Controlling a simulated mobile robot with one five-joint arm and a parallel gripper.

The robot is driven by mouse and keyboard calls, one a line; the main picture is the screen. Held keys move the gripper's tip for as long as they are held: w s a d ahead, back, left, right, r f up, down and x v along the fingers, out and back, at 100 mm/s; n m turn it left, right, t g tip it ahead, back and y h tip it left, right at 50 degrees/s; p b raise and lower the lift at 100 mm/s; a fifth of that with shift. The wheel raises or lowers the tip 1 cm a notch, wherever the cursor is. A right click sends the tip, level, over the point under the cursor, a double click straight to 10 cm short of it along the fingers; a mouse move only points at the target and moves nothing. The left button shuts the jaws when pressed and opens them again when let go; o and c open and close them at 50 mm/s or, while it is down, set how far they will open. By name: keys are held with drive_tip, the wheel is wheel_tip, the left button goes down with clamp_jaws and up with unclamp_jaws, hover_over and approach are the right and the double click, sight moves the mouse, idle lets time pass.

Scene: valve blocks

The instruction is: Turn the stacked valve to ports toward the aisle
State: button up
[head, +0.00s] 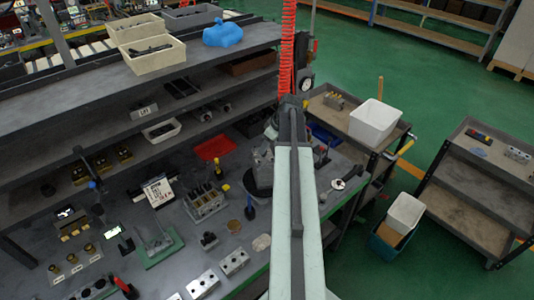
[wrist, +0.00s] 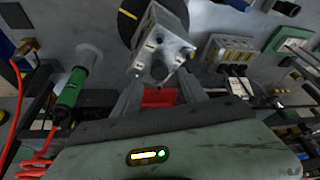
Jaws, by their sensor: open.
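The stacked valve (wrist: 163,42) is a grey metal block with several round ports and holes on the faces I see in the wrist view. It sits tilted in the picture over a dark round base (wrist: 128,22) with a yellow mark. In the head view the valve (head: 263,160) shows just left of my arm, partly hidden by it. My gripper (wrist: 161,88) is open in the wrist view. Its two dark fingers lie at the near side of the block, one on each side. I cannot tell whether they touch it. My arm hides the gripper in the head view.
A red tray (head: 214,147) lies left of the valve. A multi-port manifold (head: 206,203) and loose blocks (head: 234,261) stand on the bench. A green-handled tool (wrist: 72,88) is left of my gripper. A cart with a white bin (head: 374,121) stands right; green floor lies beyond.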

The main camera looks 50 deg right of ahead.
drive_tip(key=b+x, duration=0.1)
drive_tip(key=x, duration=0.2)
drive_tip(key=shift+w+f+b, duration=0.1)
drive_tip(key=shift+f+b, duration=0.1)
drive_tip(key=shift+b, duration=0.2)
drive_tip(key=shift+r, duration=0.1)
clamp_jaws()
idle(0.8)
